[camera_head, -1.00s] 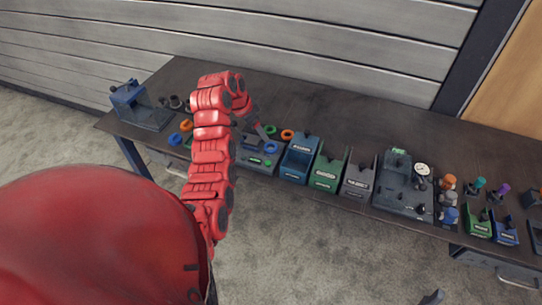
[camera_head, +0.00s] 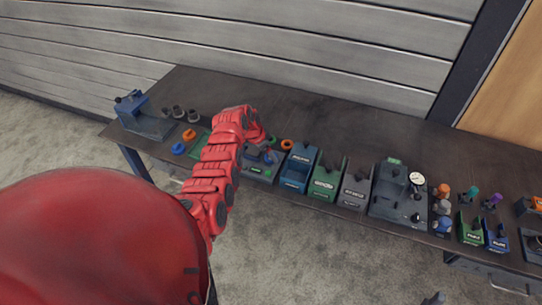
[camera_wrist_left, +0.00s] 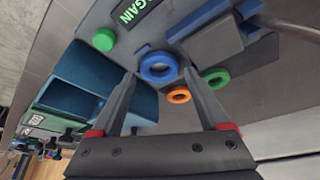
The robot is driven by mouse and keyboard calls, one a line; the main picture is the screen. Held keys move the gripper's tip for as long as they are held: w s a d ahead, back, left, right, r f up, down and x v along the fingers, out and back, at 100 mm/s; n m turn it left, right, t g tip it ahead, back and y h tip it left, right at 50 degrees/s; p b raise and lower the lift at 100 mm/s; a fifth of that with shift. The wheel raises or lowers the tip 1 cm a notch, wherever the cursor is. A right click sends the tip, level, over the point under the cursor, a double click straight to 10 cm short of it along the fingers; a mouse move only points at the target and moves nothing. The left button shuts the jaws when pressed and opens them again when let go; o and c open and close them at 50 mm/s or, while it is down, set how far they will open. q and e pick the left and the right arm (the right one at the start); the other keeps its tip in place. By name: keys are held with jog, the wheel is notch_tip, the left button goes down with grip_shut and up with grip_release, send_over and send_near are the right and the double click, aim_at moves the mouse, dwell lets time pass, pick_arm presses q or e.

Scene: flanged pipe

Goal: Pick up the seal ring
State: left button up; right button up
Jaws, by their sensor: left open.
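In the left wrist view my left gripper (camera_wrist_left: 159,76) is open and empty. A blue ring (camera_wrist_left: 146,67) lies on a grey station (camera_wrist_left: 165,25) and shows between the two fingertips. Just beyond the station's edge are an orange ring (camera_wrist_left: 178,96) and a green ring (camera_wrist_left: 215,79). I cannot tell which one is the seal ring. In the head view my red left arm (camera_head: 222,160) reaches over the bench and hides most of the gripper. The orange ring (camera_head: 287,144) shows right of the arm.
The grey station carries a blue part (camera_wrist_left: 215,35) and a green button (camera_wrist_left: 104,39). A blue bin (camera_head: 297,166) and a green bin (camera_head: 324,180) stand to its right on the bench (camera_head: 340,120). A blue fixture (camera_head: 146,122) stands at the left end. The bench's back strip is clear.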

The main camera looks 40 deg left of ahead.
pick_arm(q)
jog(key=shift+w+d+f, duration=0.1)
jog(key=shift+w+f, duration=0.05)
jog(key=shift+f, duration=0.5)
jog(key=c, duration=1.1)
jog(key=shift+r, duration=0.15)
jog(key=shift+w+r, duration=0.1)
jog(key=shift+r, duration=0.35)
notch_tip(320, 180, up, 12)
jog(key=b, duration=0.3)
jog(key=shift+f+b, duration=0.15)
jog(key=shift+b, duration=0.25)
